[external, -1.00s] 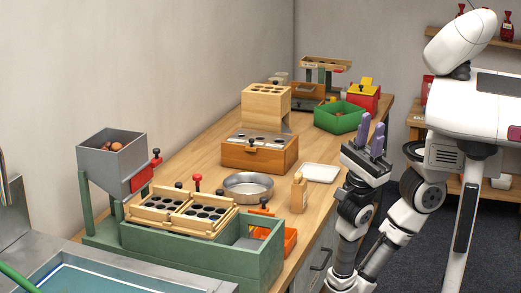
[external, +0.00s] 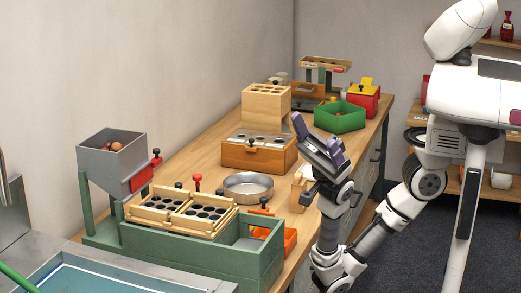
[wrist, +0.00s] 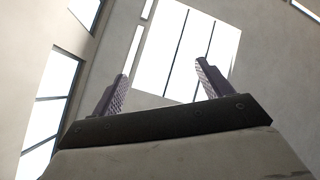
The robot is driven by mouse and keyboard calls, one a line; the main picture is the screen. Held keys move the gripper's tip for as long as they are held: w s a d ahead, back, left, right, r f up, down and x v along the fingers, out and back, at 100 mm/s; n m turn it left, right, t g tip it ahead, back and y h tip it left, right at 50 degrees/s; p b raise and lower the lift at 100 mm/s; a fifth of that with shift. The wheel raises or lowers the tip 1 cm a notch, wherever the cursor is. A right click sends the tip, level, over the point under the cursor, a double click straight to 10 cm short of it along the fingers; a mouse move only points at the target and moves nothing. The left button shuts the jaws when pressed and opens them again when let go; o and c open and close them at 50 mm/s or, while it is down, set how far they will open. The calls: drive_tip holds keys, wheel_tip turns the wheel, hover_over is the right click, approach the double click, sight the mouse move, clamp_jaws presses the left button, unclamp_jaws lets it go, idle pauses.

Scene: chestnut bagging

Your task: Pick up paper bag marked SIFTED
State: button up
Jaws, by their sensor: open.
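I cannot make out a paper bag marked SIFTED in either view, and no such lettering is legible. My gripper (external: 317,134) is open and empty above the right edge of the wooden table (external: 207,160), in front of the orange-brown drawer box (external: 248,154). Its purple fingers point up and to the left. In the wrist view both fingers of my gripper (wrist: 162,72) stand apart with nothing between them. My gripper and forearm hide most of the white tray and part of a small wooden piece (external: 297,196).
A metal bowl (external: 248,197), a green planter-like box (external: 190,250) and a grey hopper (external: 100,160) stand on the near table. A green crate (external: 340,125) and a red box (external: 366,105) stand farther back. Shelves (external: 500,207) are at right. Dark floor is clear beside the table.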

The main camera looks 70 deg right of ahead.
drive_tip(key=w+a+f+m+t+h+p, duration=0.25)
drive_tip(key=w+f+h+p, duration=0.45)
drive_tip(key=w+h, duration=0.55)
drive_tip(key=w+d+f+m+h+b, duration=0.2)
drive_tip(key=w+d+f+m+h, duration=0.4)
drive_tip(key=w+d+f, duration=0.7)
drive_tip(key=w+d+m+h, duration=0.3)
drive_tip(key=w+d+h, duration=0.1)
drive_tip(key=d, duration=0.9)
drive_tip(key=m+g+h, duration=0.6)
drive_tip(key=m, duration=0.4)
approach(300, 175)
drive_tip(key=shift+t+y, duration=0.25)
drive_tip(key=f, duration=0.4)
drive_tip(key=d+f, duration=0.1)
drive_tip(key=f, duration=0.1)
drive_tip(key=shift+s+f, duration=0.3)
drive_tip(key=shift+w+a+f+p, duration=0.1)
drive_tip(key=shift+f+p, duration=0.1)
drive_tip(key=shift+f, duration=0.8)
drive_tip(key=shift+a+f+p, duration=0.1)
drive_tip(key=shift+f+p, duration=0.15)
drive_tip(key=shift+f, duration=0.7)
drive_tip(key=shift+w+a+f+p, duration=0.1)
drive_tip(key=shift+a+f+p, duration=0.1)
drive_tip(key=shift+f, duration=0.8)
drive_tip(key=shift+c, duration=0.5)
